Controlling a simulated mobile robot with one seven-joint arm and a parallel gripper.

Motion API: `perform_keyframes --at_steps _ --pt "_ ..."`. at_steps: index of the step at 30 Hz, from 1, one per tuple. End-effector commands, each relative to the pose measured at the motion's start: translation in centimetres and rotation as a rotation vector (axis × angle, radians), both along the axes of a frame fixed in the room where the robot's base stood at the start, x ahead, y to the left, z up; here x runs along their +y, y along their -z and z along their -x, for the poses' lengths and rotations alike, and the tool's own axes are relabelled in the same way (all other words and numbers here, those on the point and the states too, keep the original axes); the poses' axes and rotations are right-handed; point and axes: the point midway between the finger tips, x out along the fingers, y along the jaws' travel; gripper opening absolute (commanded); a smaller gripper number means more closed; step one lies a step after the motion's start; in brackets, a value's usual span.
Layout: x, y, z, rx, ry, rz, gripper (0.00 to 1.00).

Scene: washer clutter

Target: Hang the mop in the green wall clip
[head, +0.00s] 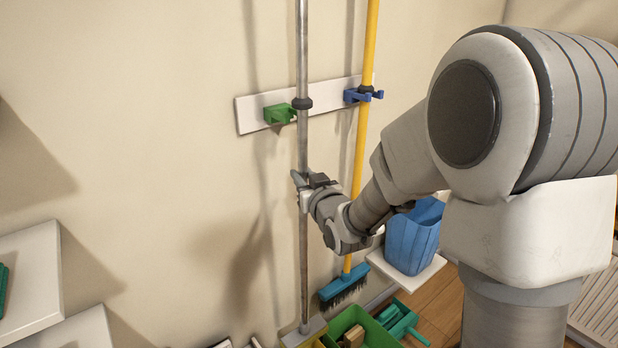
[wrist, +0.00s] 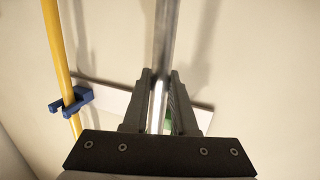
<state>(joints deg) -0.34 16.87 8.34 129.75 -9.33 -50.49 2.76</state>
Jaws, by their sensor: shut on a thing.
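The mop's grey metal pole (head: 303,50) stands about upright in front of the wall, and its head (head: 304,331) is low near the floor. The green wall clip (head: 279,113) is on a white wall board. A dark collar (head: 302,103) on the pole is at the clip's height, just to its right; I cannot tell whether they touch. My gripper (head: 301,187) is shut on the pole below the clip. In the wrist view the pole (wrist: 163,40) runs between the fingers (wrist: 158,95), and a bit of green clip (wrist: 168,122) shows behind; most is hidden.
A yellow-handled broom (head: 366,60) hangs at the blue clip (head: 362,95) to the right on the white board (head: 250,116). A blue bin (head: 414,238) is on a shelf at right. A green crate (head: 343,322) is below. White shelves (head: 30,260) stand at left.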

Motion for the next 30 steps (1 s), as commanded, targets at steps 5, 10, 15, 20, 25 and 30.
perform_keyframes --at_steps 5,10,15,20,25,30 --pt "0.7 -0.3 -1.1 -0.005 -0.001 -0.002 0.00" --pt "1.4 -0.2 -2.0 -0.004 -0.001 0.000 0.00" --pt "2.0 0.1 -3.0 -0.007 -0.001 -0.002 0.00" --pt "2.5 0.2 -3.7 -0.006 -0.001 -0.002 0.00" --pt "2.9 0.2 -4.3 -0.006 0.000 -0.002 0.00" --pt "3.0 0.1 -4.5 -0.005 0.000 -0.001 0.00"
